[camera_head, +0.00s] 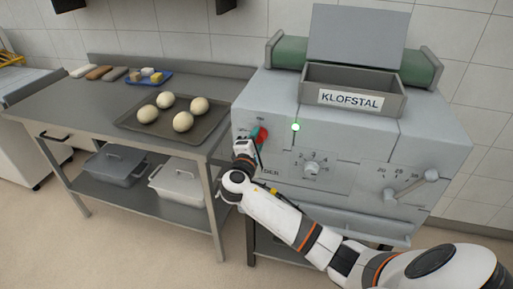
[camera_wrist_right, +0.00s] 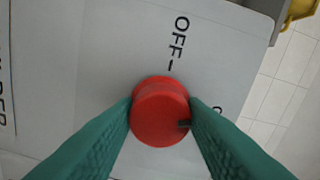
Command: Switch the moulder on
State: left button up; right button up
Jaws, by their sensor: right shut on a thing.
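The moulder (camera_head: 345,145) is a pale grey machine on the right in the head view, labelled KLOFSTAL. A red knob (camera_head: 263,133) is on the left of its front. In the wrist view, the round red knob (camera_wrist_right: 158,100) sits between the green fingers of my right gripper (camera_wrist_right: 161,112), which is shut on its sides. The word OFF and a dash are printed above it there; another marking is mostly hidden by a finger. A dark mark shows at the knob's lower right. A green lamp (camera_head: 295,127) glows on the moulder's front. My left gripper is out of view.
A numbered dial (camera_head: 311,170) and a lever (camera_head: 411,186) are on the moulder's front. The steel table (camera_head: 95,105) at left holds a tray (camera_head: 131,125) with several dough balls and a blue board (camera_head: 149,80). Lidded bins stand on its lower shelf.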

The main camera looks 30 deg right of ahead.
jog(key=shift+f+m+b, duration=0.1)
jog(key=shift+m+b, duration=1.1)
jog(key=shift+m, duration=0.2)
jog(key=o, duration=1)
jog(key=shift+a, duration=0.1)
jog(key=b+v, duration=0.1)
jog(key=v, duration=1)
jog(key=shift+s+a, duration=0.25)
jog(key=shift+s, duration=0.1)
